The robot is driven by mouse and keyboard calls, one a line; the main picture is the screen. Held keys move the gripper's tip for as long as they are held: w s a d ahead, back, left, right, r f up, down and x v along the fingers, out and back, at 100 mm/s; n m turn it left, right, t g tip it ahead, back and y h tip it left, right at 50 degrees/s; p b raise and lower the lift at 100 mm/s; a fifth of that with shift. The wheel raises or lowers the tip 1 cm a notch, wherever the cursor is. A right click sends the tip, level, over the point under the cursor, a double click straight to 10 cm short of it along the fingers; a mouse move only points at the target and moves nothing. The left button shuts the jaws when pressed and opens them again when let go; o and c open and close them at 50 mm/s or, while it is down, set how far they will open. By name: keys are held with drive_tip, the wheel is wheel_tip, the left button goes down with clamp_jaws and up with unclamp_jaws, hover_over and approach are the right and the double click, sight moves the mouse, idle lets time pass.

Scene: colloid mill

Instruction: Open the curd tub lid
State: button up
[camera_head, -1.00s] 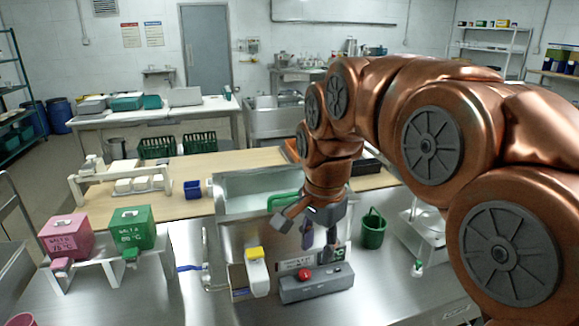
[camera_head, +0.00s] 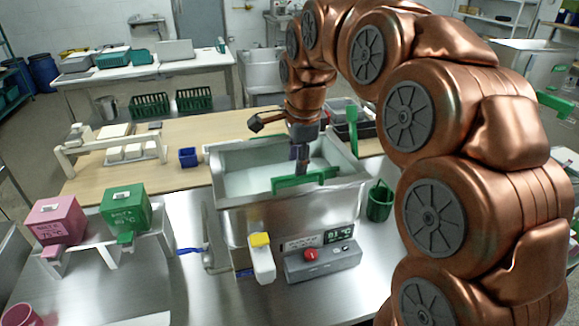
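An open metal tub (camera_head: 232,221) with pale contents stands at the centre of the counter; I cannot tell for sure whether this is the curd tub. A green bar (camera_head: 290,184) lies across its near side, and I cannot tell if it belongs to a lid. My gripper (camera_head: 279,137) hangs over the tub from my arched arm. One finger sticks out to the left and another points down to the green bar, so it looks spread. Whether that finger touches the bar is unclear. I see nothing held.
A green bucket (camera_head: 380,202) stands right. Pink (camera_head: 56,221) and green (camera_head: 126,207) boxes sit left. A blue cup (camera_head: 188,157) stands on the wooden board (camera_head: 90,180).

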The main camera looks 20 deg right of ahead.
drive_tip(key=shift+w+f+p, duration=0.2)
drive_tip(key=shift+f+p, duration=0.1)
drive_tip(key=shift+f, duration=0.6)
drive_tip(key=shift+w+f+p, duration=0.15)
drive_tip(key=shift+f+p, duration=0.1)
drive_tip(key=shift+f, duration=0.65)
clamp_jaws()
